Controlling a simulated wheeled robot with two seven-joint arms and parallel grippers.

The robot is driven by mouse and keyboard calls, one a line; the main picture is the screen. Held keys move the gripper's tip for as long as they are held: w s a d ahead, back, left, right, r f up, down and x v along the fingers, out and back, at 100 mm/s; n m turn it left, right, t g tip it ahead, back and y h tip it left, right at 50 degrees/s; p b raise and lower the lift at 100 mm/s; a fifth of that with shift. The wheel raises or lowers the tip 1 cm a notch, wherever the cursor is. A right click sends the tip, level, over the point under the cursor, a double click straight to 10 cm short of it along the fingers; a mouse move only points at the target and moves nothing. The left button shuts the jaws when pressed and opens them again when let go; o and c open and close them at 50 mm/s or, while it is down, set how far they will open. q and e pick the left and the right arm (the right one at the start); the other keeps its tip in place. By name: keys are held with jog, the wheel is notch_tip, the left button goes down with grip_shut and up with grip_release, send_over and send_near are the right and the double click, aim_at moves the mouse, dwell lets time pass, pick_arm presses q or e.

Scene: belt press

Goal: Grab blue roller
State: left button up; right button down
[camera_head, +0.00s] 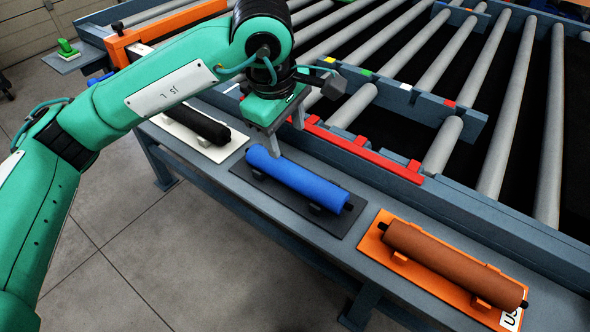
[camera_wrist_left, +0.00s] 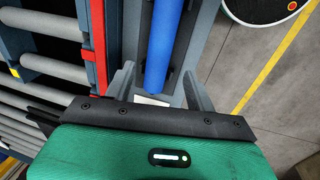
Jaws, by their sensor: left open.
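The blue roller (camera_head: 297,180) lies on a dark cradle plate (camera_head: 340,219) on the grey shelf, its long side running down to the right. My left gripper (camera_head: 286,132) is open above the roller's upper-left end. In the left wrist view the blue roller (camera_wrist_left: 161,45) runs between the two open fingers (camera_wrist_left: 162,88), apart from both as far as I can see. My right gripper is in neither view.
A black roller (camera_head: 203,126) on a white plate lies to the left, and a brown roller (camera_head: 450,262) on an orange plate to the right. A red-marked conveyor rail (camera_head: 370,155) stands close behind the shelf. Grey conveyor rollers (camera_head: 500,125) fill the back. Open floor (camera_head: 190,260) lies in front.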

aim_at(296, 171)
pick_arm(q)
jog(key=f, duration=0.5)
jog(key=w+d+f+p, duration=0.1)
jog(key=f, duration=0.1)
jog(key=shift+w+f, duration=0.1)
jog(key=shift+f, duration=0.3)
jog(key=shift+f+p, duration=0.4)
jog(key=shift+f, duration=0.05)
jog(key=f, duration=0.1)
jog(key=f+p, duration=0.1)
jog(key=f, duration=0.1)
jog(key=shift+d+f, duration=0.15)
jog(key=shift+d, duration=0.25)
jog(key=shift+w+f, duration=0.15)
jog(key=shift+f, duration=0.4)
jog(key=c, duration=1)
jog(key=shift+c, duration=1.1)
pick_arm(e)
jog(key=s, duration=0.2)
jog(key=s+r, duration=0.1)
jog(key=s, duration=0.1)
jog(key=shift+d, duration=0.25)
pick_arm(q)
jog(key=shift+r, duration=0.1)
